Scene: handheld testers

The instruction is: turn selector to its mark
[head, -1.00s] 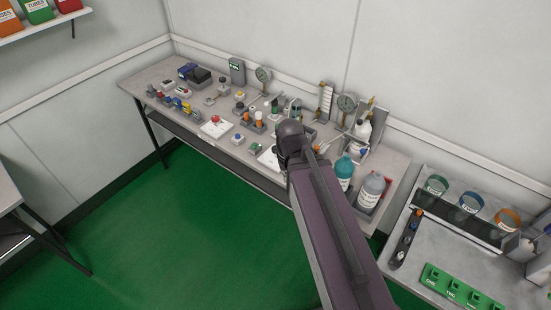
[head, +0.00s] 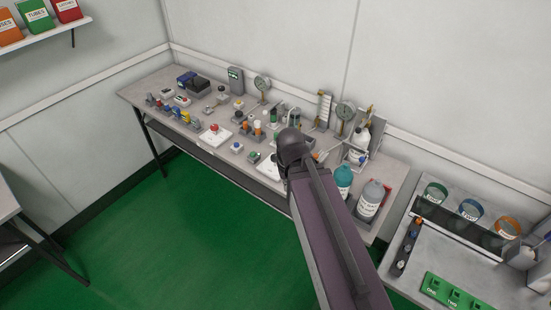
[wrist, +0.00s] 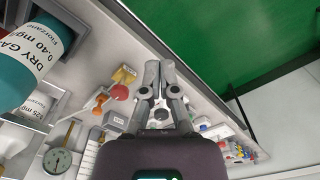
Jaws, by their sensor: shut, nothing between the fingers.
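My gripper (wrist: 160,68) shows in the wrist view with its two fingers together and nothing held. It hangs over the bench near its front edge. A dark round knob-like part (wrist: 160,115) shows between the finger linkages, but I cannot tell whether it is the selector. In the head view my arm crosses the front of the bench (head: 150,83), and its dark end joint hides the gripper and the parts under it. No selector mark can be read in either view.
A teal bottle (head: 343,179) and a grey bottle (head: 370,199) stand right of my arm. A red mushroom button (head: 214,128) sits to its left. A red ball knob (wrist: 120,92) is left of the fingers. Green floor lies clear in front.

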